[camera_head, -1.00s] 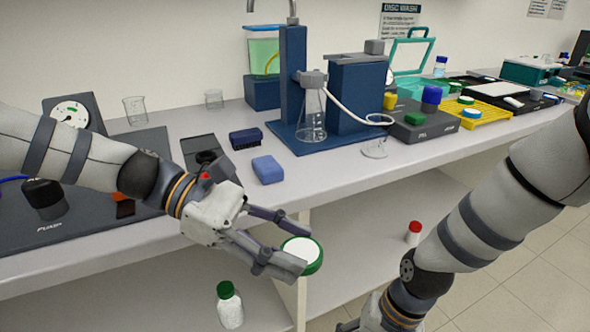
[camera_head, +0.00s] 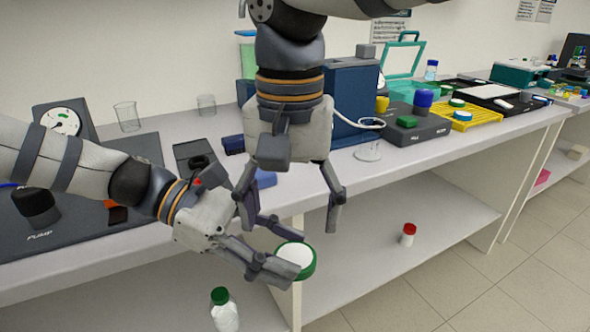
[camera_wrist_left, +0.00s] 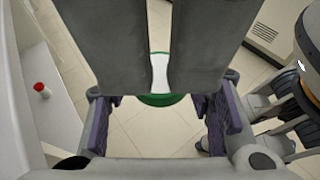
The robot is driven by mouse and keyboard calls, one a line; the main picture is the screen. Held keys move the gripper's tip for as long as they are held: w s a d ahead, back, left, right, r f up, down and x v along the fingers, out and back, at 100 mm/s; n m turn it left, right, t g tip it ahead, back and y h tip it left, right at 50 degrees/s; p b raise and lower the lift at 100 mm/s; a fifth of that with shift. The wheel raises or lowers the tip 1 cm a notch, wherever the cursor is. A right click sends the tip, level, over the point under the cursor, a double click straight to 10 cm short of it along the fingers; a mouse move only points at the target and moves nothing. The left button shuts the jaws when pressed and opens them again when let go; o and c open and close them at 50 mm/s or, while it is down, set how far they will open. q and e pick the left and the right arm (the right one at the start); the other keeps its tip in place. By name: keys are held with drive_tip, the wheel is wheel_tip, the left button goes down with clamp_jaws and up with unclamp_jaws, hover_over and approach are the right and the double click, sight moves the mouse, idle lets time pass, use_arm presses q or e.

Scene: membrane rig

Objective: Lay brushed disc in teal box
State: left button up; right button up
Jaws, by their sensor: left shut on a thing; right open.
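The disc (camera_head: 296,258), white-faced with a green rim, is held by my left gripper (camera_head: 291,255) in front of the bench's front edge, above the lower shelf. The left gripper is shut on it. In the left wrist view the disc (camera_wrist_left: 160,98) shows partly behind the fingers. My right gripper (camera_head: 290,226) hangs open and empty, pointing down, just above the disc and left gripper. A closed teal box (camera_head: 520,75) stands farther right.
A blue sponge (camera_head: 266,179) is partly hidden by my right arm. A blue rig (camera_head: 352,90), a glass dish (camera_head: 368,150), a dark block with coloured caps (camera_head: 415,128) and a yellow rack (camera_head: 475,117) crowd the bench. Bottles (camera_head: 225,312) (camera_head: 408,235) stand below bench level.

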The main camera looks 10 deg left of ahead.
sight(290, 254)
wheel_tip(290, 254, down, 6)
drive_tip(key=shift+f, duration=0.25)
drive_tip(key=shift+c, duration=0.4)
drive_tip(key=shift+a, duration=0.1)
drive_tip(key=c, duration=1.1)
use_arm(q)
drive_tip(key=o, duration=1.1)
use_arm(e)
drive_tip(key=shift+c, duration=0.2)
use_arm(q)
drive_tip(key=shift+o, duration=0.2)
